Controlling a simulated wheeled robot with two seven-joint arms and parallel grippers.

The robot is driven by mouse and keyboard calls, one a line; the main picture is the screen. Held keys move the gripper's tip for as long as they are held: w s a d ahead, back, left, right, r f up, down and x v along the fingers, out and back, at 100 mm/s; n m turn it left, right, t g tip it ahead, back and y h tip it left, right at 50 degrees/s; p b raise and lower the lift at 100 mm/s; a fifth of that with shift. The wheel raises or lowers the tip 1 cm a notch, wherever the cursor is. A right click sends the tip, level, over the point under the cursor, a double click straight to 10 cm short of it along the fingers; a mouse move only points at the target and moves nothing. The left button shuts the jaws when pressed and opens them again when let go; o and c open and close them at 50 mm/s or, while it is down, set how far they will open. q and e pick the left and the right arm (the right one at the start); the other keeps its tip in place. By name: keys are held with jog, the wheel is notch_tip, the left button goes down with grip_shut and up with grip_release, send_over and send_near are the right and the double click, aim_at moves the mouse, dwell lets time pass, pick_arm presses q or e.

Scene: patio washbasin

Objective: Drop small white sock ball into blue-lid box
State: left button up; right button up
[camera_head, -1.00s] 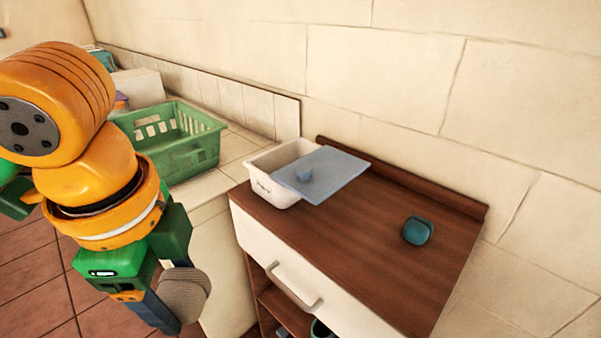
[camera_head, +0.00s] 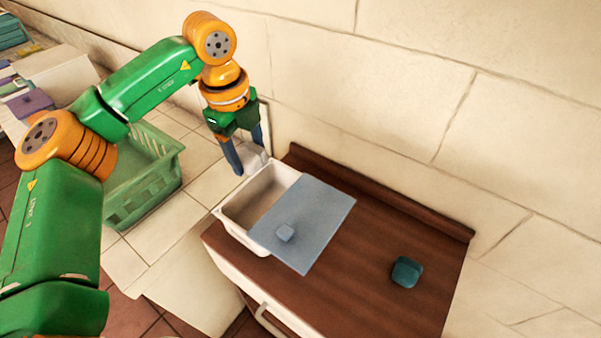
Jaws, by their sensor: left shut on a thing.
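My left gripper (camera_head: 250,157) is shut on the small white sock ball (camera_head: 251,158), which shows pale between the two blue-grey fingers. The gripper points down at the back left corner of the white box (camera_head: 234,228). The sock ball appears at or just behind the box's back left rim; its exact height is hard to tell. The blue lid (camera_head: 318,215) with a small knob lies shifted to the right, so the left part of the box is open and looks empty. My right gripper is not in view.
The box stands on the brown cabinet top (camera_head: 360,285). A teal object (camera_head: 406,271) lies at the right of it. A green basket (camera_head: 150,190) stands on the tiled counter to the left. A stone wall (camera_head: 380,90) closes off the back.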

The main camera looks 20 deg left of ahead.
aim_at(252, 174)
pick_arm(q)
jog(key=shift+w+a+f, duration=0.1)
jog(key=shift+w+a, duration=0.1)
jog(key=shift+w, duration=0.35)
jog(key=shift+f+b, duration=0.25)
jog(key=shift+b, duration=0.1)
jog(key=s+f+b, duration=0.1)
jog(key=s+d+f+b, duration=0.1)
jog(key=f+b, duration=0.1)
jog(key=shift+w+a+f+b, duration=0.1)
jog(key=shift+w+f+b, duration=0.05)
jog(key=shift+f+b, duration=0.35)
jog(key=shift+w+a+f+b, duration=0.15)
jog(key=shift+f+b, duration=0.2)
jog(key=shift+f, duration=0.2)
jog(key=shift+w, duration=0.2)
jog(key=o, duration=1.4)
jog(key=shift+s+r, duration=0.15)
jog(key=r, duration=0.4)
jog(key=s+r, duration=0.1)
jog(key=r, duration=0.2)
jog(key=shift+b, duration=0.4)
